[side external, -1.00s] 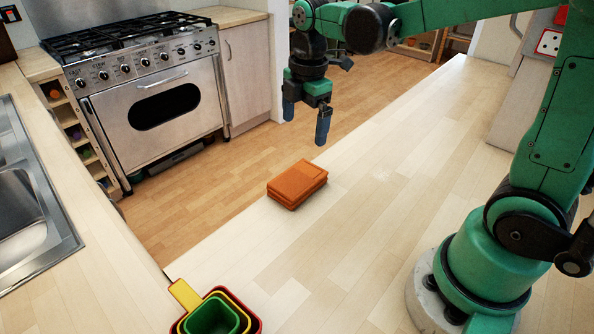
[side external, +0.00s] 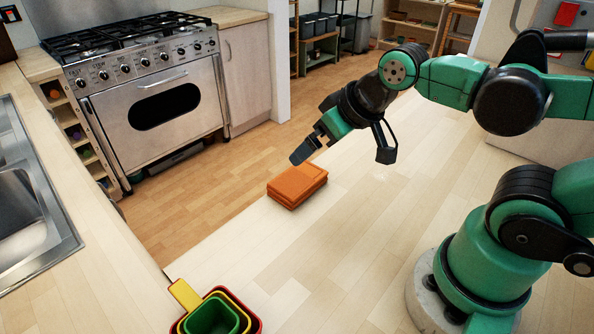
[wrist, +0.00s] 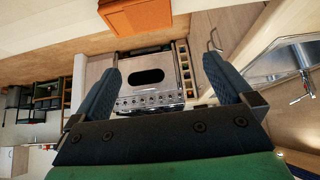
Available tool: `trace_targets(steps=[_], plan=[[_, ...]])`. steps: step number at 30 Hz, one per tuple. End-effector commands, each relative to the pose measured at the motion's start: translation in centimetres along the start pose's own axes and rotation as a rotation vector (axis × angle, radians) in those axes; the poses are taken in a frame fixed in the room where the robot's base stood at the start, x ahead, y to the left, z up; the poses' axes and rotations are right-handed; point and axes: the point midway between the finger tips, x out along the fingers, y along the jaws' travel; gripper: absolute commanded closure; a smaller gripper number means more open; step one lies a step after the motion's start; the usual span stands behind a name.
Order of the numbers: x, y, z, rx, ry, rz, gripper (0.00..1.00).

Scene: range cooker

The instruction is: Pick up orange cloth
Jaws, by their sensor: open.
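The orange cloth (side external: 297,184) is a folded, stacked block lying on the pale wooden counter near its edge. In the wrist view the cloth (wrist: 135,16) shows at the top edge, partly cut off, beyond the fingertips. My gripper (side external: 302,153) is above and slightly behind the cloth in the side view, tilted with its fingers pointing down and left. In the wrist view my gripper (wrist: 157,72) has its two blue fingers wide apart with nothing between them. The gripper does not appear to touch the cloth.
Nested coloured cups (side external: 215,314) stand at the counter's near left corner. A sink (side external: 25,195) is at the far left. A range cooker (side external: 150,85) stands across the floor gap. The counter (side external: 350,240) around the cloth is clear.

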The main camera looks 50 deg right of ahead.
Motion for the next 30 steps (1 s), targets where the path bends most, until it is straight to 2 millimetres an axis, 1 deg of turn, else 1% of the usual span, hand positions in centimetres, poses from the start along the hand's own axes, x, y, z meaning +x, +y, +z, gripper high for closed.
trace_targets(steps=[22, 26, 29, 30], plan=[[0.1, 0.0, -0.1, -0.02, -0.009, 0.001, 0.0], [0.5, 0.3, -0.7, -0.157, -0.063, 0.001, 0.0], [1.4, 0.7, -1.4, -0.363, -0.147, -0.016, 0.0], [1.9, 0.8, -1.7, -0.462, -0.186, -0.03, 0.0]])
